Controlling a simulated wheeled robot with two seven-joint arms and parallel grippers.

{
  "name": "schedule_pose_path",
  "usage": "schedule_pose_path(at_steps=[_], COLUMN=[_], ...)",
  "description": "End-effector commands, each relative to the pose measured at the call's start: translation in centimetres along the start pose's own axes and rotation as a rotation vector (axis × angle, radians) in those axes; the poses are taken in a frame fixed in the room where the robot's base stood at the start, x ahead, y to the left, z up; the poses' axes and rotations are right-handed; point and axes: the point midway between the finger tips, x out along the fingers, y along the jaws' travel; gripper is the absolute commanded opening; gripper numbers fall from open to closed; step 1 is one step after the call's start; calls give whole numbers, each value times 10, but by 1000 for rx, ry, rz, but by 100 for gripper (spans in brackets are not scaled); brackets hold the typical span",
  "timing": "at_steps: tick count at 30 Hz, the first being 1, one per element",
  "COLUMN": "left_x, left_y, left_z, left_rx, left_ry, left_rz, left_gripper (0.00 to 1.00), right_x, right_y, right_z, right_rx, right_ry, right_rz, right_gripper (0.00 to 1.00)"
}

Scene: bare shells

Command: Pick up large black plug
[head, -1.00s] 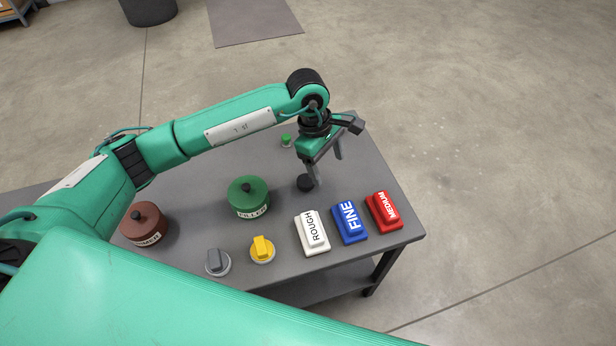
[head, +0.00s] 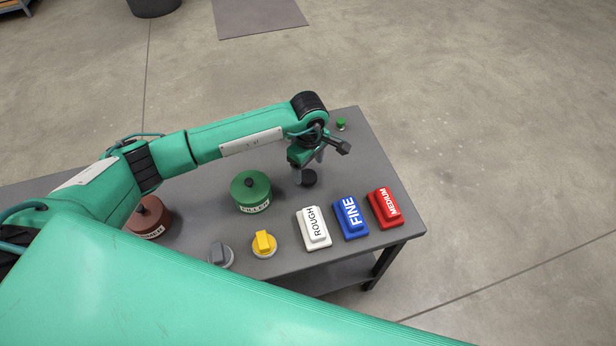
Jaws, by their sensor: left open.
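The large black plug (head: 309,179) is a short dark round piece on the grey table, right of the green FILLER tin and behind the ROUGH block. My left gripper (head: 308,167) is open and points down just above and behind the plug, its grey fingers close to it. I cannot tell whether they touch it or reach around it. The plug's far side is partly hidden by the fingers. My right gripper is not in view.
White ROUGH (head: 314,229), blue FINE (head: 350,218) and red MEDIUM (head: 384,208) blocks line the near right. The green FILLER tin (head: 251,191), a brown tin (head: 148,217), yellow knob piece (head: 264,243) and grey knob piece (head: 221,254) stand left. A small green piece (head: 341,124) is at the back.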

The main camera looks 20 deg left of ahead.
Motion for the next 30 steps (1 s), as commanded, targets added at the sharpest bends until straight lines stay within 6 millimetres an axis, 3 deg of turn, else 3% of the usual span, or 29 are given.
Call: schedule_pose_path(at_steps=[7, 16, 23, 30], left_x=[34, 39, 39, 39], left_y=[1, 2, 2, 2], left_z=[-3, -4, -4, -4], left_rx=[-1, 0, 0, 0], left_ry=[-2, -1, -1, -1], left_rz=[-2, 1, 0, 1], left_gripper=[72, 72, 27, 23], right_x=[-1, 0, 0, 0], right_y=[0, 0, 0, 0], right_z=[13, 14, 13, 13], right_rx=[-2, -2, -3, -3], right_ry=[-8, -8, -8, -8], right_rz=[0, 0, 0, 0], right_gripper=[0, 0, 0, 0])
